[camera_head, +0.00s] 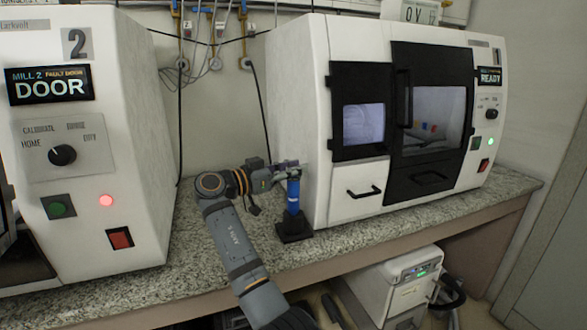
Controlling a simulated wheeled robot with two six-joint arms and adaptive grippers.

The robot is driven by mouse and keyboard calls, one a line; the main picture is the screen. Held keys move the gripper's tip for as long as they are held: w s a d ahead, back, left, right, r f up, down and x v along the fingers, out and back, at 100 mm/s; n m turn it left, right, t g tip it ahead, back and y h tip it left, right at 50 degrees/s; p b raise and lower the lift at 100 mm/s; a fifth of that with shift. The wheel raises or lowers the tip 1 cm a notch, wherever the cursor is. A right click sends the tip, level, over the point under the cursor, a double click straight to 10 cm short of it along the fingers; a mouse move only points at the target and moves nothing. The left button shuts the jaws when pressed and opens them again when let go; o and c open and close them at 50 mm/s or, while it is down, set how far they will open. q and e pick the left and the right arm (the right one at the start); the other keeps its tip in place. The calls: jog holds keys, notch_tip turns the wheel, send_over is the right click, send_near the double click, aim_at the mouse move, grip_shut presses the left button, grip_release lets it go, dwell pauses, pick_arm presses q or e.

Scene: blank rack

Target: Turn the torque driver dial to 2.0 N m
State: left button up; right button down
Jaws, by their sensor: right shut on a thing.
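The torque driver (293,198) is a blue upright cylinder standing in a black square base (294,229) on the granite bench. My right gripper (289,170) is at its top end and shut on it, reaching in from the left side. The dial and its scale marks are hidden by the gripper or too small to read. My left gripper is not in view.
A white mill with a red light and a DOOR display (50,84) stands at the left. Another white mill with a READY display (489,76) stands close at the right of the driver. The granite bench (190,262) is clear in front. A white unit (405,285) sits below the bench.

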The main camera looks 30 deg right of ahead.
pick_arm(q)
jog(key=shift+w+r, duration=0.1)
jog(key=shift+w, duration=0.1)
pick_arm(e)
jog(key=c, duration=1.3)
grip_release()
jog(key=shift+a, duration=0.4)
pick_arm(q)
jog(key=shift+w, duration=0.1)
pick_arm(e)
jog(key=a, duration=0.6)
jog(key=shift+a, duration=0.4)
